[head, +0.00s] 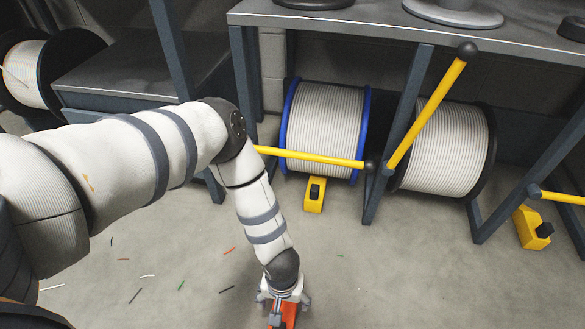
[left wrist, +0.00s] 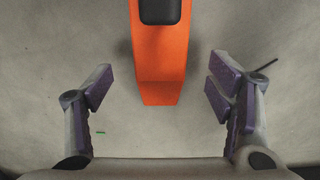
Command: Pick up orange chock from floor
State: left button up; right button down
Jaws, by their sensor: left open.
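The orange chock (left wrist: 161,62) lies on the floor, with a dark pad on its top, in the left wrist view. In the head view part of it shows as an orange patch (head: 288,313) at the bottom edge, mostly hidden by my gripper. In the head view the left gripper (head: 284,300) hangs above the floor over the chock. My right gripper is in neither view.
Cable reels with a blue rim (head: 325,128) and a black rim (head: 446,150) stand under a grey bench (head: 400,35). Yellow bars (head: 430,115) reach out in front of them. Yellow chocks (head: 315,195) sit on the floor. Small wire scraps (head: 138,296) litter the floor at left.

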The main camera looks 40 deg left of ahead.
aim_at(283, 311)
pick_arm(q)
jog(key=f+b, duration=0.1)
jog(key=f, duration=0.3)
jog(key=f+b, duration=0.1)
jog(key=f, duration=0.1)
jog(key=shift+s+d+b, duration=0.15)
jog(key=shift+s+b, duration=0.15)
jog(key=shift+s, duration=0.05)
jog(key=shift+f, duration=0.35)
jog(key=shift+w, duration=0.1)
jog(key=shift+c, duration=0.6)
